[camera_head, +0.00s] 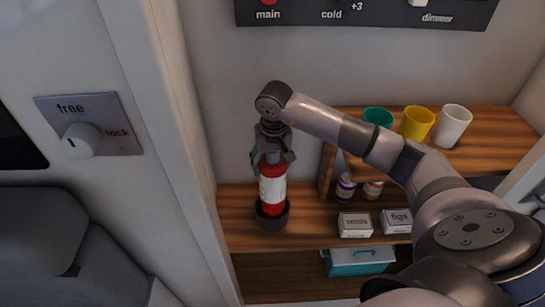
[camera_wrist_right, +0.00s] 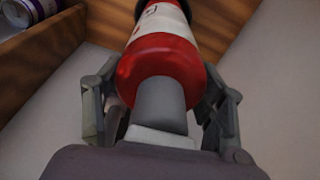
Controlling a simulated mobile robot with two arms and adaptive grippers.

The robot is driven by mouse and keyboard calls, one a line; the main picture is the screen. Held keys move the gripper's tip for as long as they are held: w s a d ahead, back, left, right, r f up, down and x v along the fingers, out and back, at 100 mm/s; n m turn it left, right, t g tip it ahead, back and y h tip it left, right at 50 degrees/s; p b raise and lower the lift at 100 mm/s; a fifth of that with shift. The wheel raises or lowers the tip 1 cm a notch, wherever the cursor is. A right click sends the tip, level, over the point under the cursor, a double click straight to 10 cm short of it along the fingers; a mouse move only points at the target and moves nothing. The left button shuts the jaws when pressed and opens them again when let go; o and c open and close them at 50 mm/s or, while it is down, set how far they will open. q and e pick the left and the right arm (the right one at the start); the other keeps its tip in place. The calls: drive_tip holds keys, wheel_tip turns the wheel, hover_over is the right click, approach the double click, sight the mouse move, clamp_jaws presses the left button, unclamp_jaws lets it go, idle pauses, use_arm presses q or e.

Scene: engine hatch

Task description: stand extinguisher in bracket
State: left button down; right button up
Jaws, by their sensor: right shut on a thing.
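A red extinguisher (camera_head: 272,187) with a white label stands upright on the lower wooden shelf, at its left end. Its base is inside a dark round bracket (camera_head: 273,215). My right gripper (camera_head: 271,158) comes down from above and is shut on the extinguisher's top. In the right wrist view the extinguisher (camera_wrist_right: 165,65) shows with its grey neck between the two fingers (camera_wrist_right: 160,105). The bracket is mostly hidden there by the extinguisher body. My left gripper is not in view.
Teal, yellow (camera_head: 416,123) and white cups stand on the upper shelf. Bottles (camera_head: 345,187) and small boxes (camera_head: 355,225) labelled "figs" and similar sit right of the extinguisher. A teal bin (camera_head: 358,262) is below. A wall panel (camera_head: 90,124) with a free/lock knob is at left.

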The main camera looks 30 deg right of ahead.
wheel_tip(320, 180, down, 2)
drive_tip(key=shift+f+p, duration=0.15)
drive_tip(key=shift+p, duration=0.25)
drive_tip(key=shift+w+d+f, duration=0.1)
drive_tip(key=shift+w+f, duration=0.15)
drive_tip(key=shift+f, duration=0.4)
drive_tip(key=shift+f, duration=0.15)
drive_tip(key=o, duration=2)
drive_tip(key=shift+s, duration=0.15)
drive_tip(key=shift+c, duration=0.2)
